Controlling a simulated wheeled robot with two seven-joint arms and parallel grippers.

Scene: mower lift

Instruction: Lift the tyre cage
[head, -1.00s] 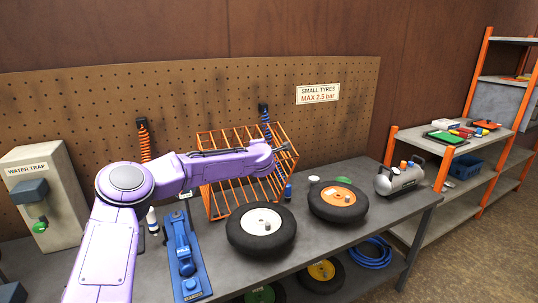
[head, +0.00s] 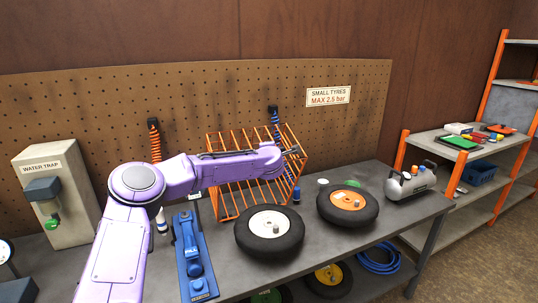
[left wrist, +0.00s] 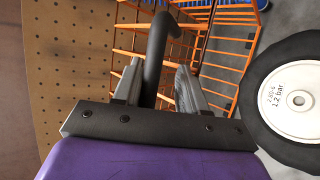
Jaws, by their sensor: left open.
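The tyre cage (head: 228,202) is an orange wire cage standing on the grey bench, tilted in the picture, with a dark handle bar along its top front. My left arm reaches across in front of it. My left gripper (head: 294,150) is at the cage's upper right, small and partly hidden in the head view. In the left wrist view the orange bars (left wrist: 215,65) lie beyond my left gripper (left wrist: 159,78). Its two fingers are apart, with the curved dark bar (left wrist: 156,45) showing between them. I cannot tell whether either finger touches it. My right gripper is not in view.
A white-hubbed tyre (head: 270,246) and an orange-hubbed tyre (head: 348,219) lie right of the cage. A blue jack-like tool (head: 190,258) lies in front. A grey tank (head: 410,186) is at the bench's right end, and the water trap (head: 62,205) stands at left. Pegboard (head: 200,95) rises behind.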

